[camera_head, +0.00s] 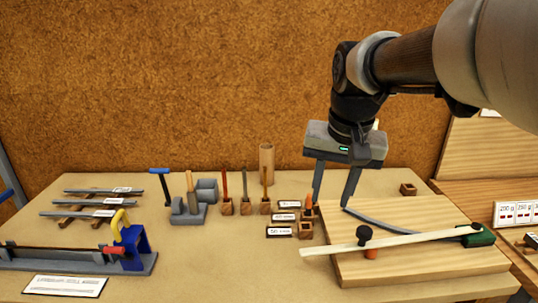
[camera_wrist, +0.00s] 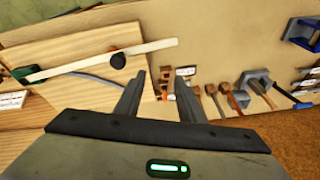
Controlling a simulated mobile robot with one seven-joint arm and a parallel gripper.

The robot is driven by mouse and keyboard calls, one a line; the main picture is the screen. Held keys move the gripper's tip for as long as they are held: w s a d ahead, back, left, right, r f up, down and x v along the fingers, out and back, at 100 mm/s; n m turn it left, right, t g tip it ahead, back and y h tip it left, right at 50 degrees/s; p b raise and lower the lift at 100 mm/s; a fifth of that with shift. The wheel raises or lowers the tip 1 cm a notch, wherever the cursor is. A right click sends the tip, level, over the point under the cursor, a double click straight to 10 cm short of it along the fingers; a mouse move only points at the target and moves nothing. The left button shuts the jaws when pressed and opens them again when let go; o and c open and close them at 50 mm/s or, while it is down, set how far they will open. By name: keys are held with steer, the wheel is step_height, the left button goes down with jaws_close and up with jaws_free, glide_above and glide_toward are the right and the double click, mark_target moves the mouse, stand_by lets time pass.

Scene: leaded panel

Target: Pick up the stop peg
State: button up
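I take one of these as the stop peg, but the labels are too small to read. My gripper (camera_head: 331,204) is open and points down, with its fingers above the board's left edge, just right of the pegs. In the wrist view, my gripper (camera_wrist: 161,76) is open, with nothing held.
The wooden board (camera_head: 425,272) carries a pale strip (camera_head: 420,238) with a black knob (camera_head: 364,233) and a curved grey strip. Upright tools in blocks (camera_head: 246,207) and a wooden cylinder (camera_head: 267,160) stand left. A blue clamp (camera_head: 131,246) is further left. The front middle is clear.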

steer(key=w+r+m+g+p, duration=0.1)
steer(key=w+r+m+p, duration=0.2)
steer(key=w, duration=0.6)
steer(key=m+g+p, duration=0.1)
steer(key=g+p, duration=0.1)
steer(key=p, duration=0.5)
glide_toward(309, 207)
steer(key=f, duration=0.1)
steer(key=f+b, duration=0.1)
steer(key=f, duration=0.2)
steer(key=shift+w+a+f, duration=0.1)
steer(key=shift+w+f, duration=0.05)
steer(key=shift+w, duration=0.25)
step_height(309, 207, down, 5)
steer(key=shift+w+f+b, duration=0.1)
steer(key=shift+w+b, duration=0.05)
steer(key=shift+b, duration=0.2)
steer(key=shift+c, duration=0.5)
jaws_close()
